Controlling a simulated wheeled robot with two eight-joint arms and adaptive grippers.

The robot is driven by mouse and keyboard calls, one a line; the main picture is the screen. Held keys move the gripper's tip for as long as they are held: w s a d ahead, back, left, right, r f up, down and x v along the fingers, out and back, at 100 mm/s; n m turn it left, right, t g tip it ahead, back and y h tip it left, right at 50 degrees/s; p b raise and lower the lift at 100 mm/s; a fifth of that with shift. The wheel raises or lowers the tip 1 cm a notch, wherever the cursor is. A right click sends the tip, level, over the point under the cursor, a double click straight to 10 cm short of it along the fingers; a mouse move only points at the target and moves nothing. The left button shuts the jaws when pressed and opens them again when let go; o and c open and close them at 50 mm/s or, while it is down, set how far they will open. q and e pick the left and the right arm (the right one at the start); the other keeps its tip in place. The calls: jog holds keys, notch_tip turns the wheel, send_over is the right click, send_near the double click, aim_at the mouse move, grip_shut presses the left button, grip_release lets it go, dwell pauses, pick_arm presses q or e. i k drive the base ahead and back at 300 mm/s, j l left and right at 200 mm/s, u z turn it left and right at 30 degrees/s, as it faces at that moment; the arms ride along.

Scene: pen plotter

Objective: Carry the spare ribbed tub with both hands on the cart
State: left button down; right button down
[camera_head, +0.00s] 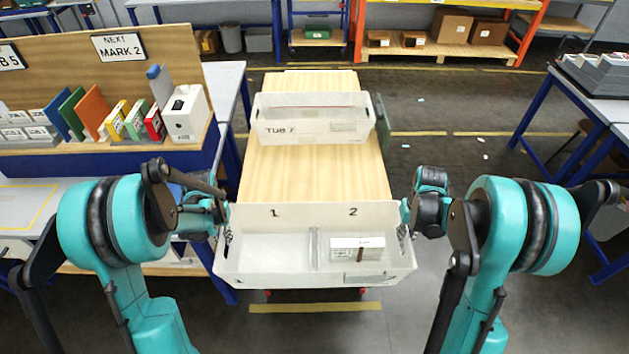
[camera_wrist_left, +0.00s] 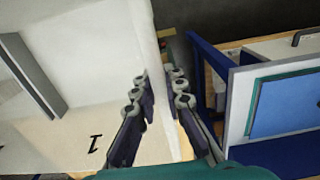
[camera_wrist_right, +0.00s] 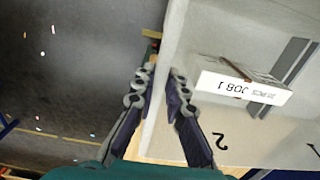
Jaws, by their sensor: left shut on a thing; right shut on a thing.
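A white two-compartment tub (camera_head: 265,262) is at the near end of the cart (camera_head: 320,182), marked 1 and 2, with a divider between. I take it as the spare ribbed tub. A box labelled JOB 1 (camera_wrist_right: 238,88) lies in compartment 2. My left gripper (camera_wrist_left: 157,76) is shut on the tub's left wall, one finger on each side. My right gripper (camera_wrist_right: 161,75) is shut likewise on the right wall. The tub looks about level; I cannot tell whether it touches the cart. A second white tub marked TUB 7 (camera_head: 345,129) sits at the cart's far end.
The wooden cart top is bare between the two tubs. A bench with a board and coloured binders (camera_head: 93,108) stands close on the left. A blue-legged table (camera_head: 580,100) is on the right, with open floor (camera_head: 440,165) between.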

aim_at(314, 197)
jog(key=i, duration=1.05)
